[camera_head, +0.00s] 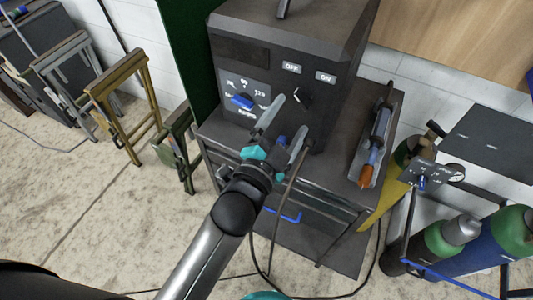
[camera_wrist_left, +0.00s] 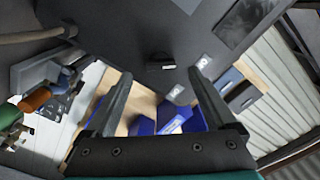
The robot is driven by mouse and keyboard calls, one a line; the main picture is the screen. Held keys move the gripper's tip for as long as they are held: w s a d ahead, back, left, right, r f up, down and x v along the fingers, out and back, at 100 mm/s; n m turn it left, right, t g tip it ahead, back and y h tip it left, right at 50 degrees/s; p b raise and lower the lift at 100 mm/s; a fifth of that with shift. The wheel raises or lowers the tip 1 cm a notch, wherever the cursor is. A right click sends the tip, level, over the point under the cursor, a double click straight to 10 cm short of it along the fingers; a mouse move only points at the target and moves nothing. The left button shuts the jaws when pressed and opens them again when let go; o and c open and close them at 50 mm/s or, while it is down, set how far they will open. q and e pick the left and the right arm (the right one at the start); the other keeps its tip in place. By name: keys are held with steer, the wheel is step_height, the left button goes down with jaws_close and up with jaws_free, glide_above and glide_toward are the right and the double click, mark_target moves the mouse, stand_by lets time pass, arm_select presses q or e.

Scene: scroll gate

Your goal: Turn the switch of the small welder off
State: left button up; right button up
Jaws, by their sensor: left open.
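The small welder (camera_head: 285,50) is a dark grey box on a metal cart. Its front has a small black switch (camera_head: 302,96) below the OFF label (camera_head: 292,68) and ON label (camera_head: 325,77). I cannot tell surely which label the switch points to. In the left wrist view the switch (camera_wrist_left: 160,66) shows as a small knob ahead, between the finger lines. My left gripper (camera_head: 291,122) is open and empty, close in front of the welder's face, apart from the switch. My right gripper is not in view.
A blue dial (camera_head: 243,101) with a numbered scale is left of the switch. A torch with an orange tip (camera_head: 367,176) lies on the cart (camera_head: 335,165) to the right. Gas bottles (camera_head: 445,237) stand further right. A cable hangs below the welder. Metal trestles (camera_head: 125,110) stand left.

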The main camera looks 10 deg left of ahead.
arm_select(q)
steer(key=b+v, duration=0.1)
steer(key=v, duration=0.9)
steer(key=shift+s, duration=0.4)
steer(key=shift+a, duration=0.1)
steer(key=s+a+f+n+g+y+b, duration=0.1)
steer(key=s+a+f+n+g+b, duration=0.2)
steer(key=f, duration=1.6)
steer(key=s+a+f+n+g+y+b, duration=0.15)
steer(key=f+g+b, duration=0.3)
steer(key=f, duration=1.45)
steer(key=s+a+f+n+g+y+b, duration=0.1)
steer(key=s+a+f+n+g+b, duration=0.2)
steer(key=s+f, duration=0.8)
steer(key=s+a+f+n+g+y+b, duration=0.2)
steer(key=s+a+f+g, duration=0.3)
steer(key=s+f, duration=0.6)
step_height(320, 180, down, 3)
steer(key=shift+s+a+r+n+g+b, duration=0.1)
steer(key=shift+s+a+n+g+b, duration=0.25)
steer(key=shift+a+n+b, duration=0.35)
